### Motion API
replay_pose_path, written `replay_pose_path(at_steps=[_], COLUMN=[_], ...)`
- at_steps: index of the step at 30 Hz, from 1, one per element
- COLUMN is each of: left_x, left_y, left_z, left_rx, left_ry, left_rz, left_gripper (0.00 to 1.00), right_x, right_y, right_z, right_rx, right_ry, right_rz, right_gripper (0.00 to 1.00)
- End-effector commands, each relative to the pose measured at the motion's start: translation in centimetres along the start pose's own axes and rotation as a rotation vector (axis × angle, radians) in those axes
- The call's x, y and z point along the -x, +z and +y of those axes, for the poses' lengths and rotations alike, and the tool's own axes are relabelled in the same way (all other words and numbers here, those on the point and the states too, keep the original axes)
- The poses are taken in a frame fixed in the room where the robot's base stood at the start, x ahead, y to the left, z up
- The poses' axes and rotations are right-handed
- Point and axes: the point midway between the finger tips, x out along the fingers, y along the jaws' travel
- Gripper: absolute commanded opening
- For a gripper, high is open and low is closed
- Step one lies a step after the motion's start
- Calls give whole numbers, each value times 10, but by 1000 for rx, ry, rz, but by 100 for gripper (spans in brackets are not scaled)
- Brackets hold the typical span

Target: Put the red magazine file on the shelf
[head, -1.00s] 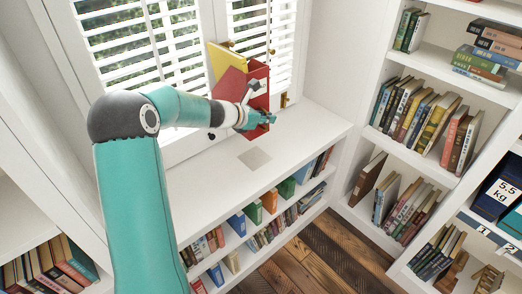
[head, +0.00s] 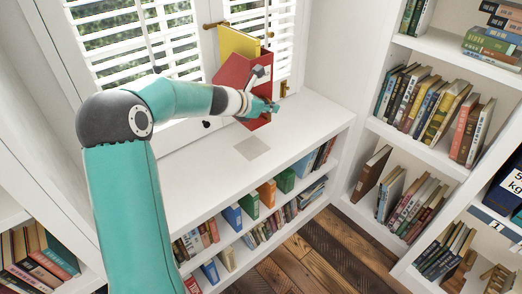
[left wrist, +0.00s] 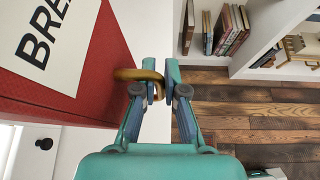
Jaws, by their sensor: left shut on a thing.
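In the left wrist view, the red file (left wrist: 60,80) fills the left, with a white label reading "BRE". My left gripper (left wrist: 163,90) is shut on the file's brass ring (left wrist: 138,74). I cannot tell whether the file's base touches the cabinet top. My right gripper is not in view.
The white cabinet top (head: 215,165) is bare except for a flat grey square (head: 252,148). Books and coloured binders fill the shelves below. A tall bookcase (head: 435,148) with books stands at the right. The shuttered window is close behind the file.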

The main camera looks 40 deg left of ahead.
Motion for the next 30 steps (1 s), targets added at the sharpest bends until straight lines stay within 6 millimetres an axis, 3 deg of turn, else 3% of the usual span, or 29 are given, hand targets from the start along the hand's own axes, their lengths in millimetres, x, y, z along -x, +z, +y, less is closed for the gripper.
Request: replay_pose_path(at_steps=[1, 12, 23, 30], left_x=[-8, -48, -60, -76], left_y=[-14, -84, -106, -132], left_z=[0, -7, -9, -12], left_rx=[-4, -6, -9, -7], left_ry=[2, 1, 1, 0], left_rz=[-2, -3, -6, -5], left_gripper=[0, 0, 0, 0], right_x=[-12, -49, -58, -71], right_y=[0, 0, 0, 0], right_z=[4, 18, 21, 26], right_rx=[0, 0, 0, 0], right_ry=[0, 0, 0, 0], right_rz=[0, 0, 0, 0], right_gripper=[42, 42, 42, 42])
